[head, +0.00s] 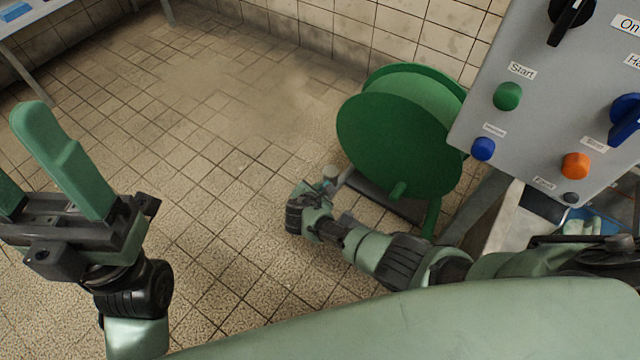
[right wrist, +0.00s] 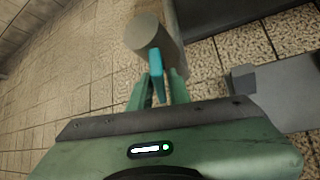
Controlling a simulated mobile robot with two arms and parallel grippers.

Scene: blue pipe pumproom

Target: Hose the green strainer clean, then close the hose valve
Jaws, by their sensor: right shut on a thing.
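My right gripper (head: 325,188) is low beside the green hose reel (head: 390,135). In the right wrist view its fingers (right wrist: 159,88) are shut on a small blue lever (right wrist: 157,78). The lever stands next to a grey cylinder (right wrist: 147,34), which looks like part of the hose valve. Whether the valve is open or closed cannot be told. My left gripper (head: 35,165) is raised at the left of the head view, its fingers apart and nothing between them. I see no green strainer and no running water in these views.
A grey control panel (head: 545,80) with coloured buttons and knobs stands at the right, close to the reel. A table (head: 30,20) is at the top left. The tiled floor (head: 200,110) between them is open, with a tiled wall behind.

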